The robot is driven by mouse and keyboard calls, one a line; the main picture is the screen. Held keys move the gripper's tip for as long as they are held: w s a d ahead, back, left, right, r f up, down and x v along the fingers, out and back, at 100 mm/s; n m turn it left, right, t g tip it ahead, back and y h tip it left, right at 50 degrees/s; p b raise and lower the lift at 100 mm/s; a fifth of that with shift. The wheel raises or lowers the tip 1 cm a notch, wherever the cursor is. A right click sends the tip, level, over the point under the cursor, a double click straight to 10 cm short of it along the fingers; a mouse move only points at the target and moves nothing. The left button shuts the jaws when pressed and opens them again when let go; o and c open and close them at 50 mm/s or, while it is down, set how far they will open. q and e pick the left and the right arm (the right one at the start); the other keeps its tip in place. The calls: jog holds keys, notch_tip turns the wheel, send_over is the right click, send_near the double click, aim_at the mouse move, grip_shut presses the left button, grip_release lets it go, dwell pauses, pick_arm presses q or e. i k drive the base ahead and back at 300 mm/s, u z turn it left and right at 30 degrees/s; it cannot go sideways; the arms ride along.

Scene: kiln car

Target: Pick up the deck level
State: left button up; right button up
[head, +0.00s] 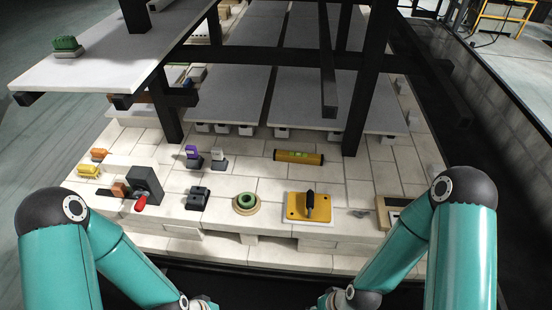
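The deck level (298,157) is a yellow-brown bar with a bright green vial in its middle. It lies flat on the pale brick deck, near the centre of the head view, just in front of the raised grey shelf slabs. Nothing touches it. My two teal arms come in from the lower left and lower right, and their wrists run down to the bottom edge. Both wrists are well in front of the level and apart from it. The fingers of both grippers are cut off below the picture.
A dark post (368,85) rises just right of the level. In front lie a yellow plate with a black handle (297,207), a green ring (246,202) and a black block (198,198). A dark grey block with a red knob (147,184) stands left. Bare brick surrounds the level.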

aim_at(306, 159)
jog(key=z, duration=0.15)
jog(key=i, duration=0.2)
jog(key=u, duration=2.45)
jog(key=k, duration=1.65)
jog(key=z, duration=1.15)
jog(key=i, duration=1)
jog(key=u, duration=0.05)
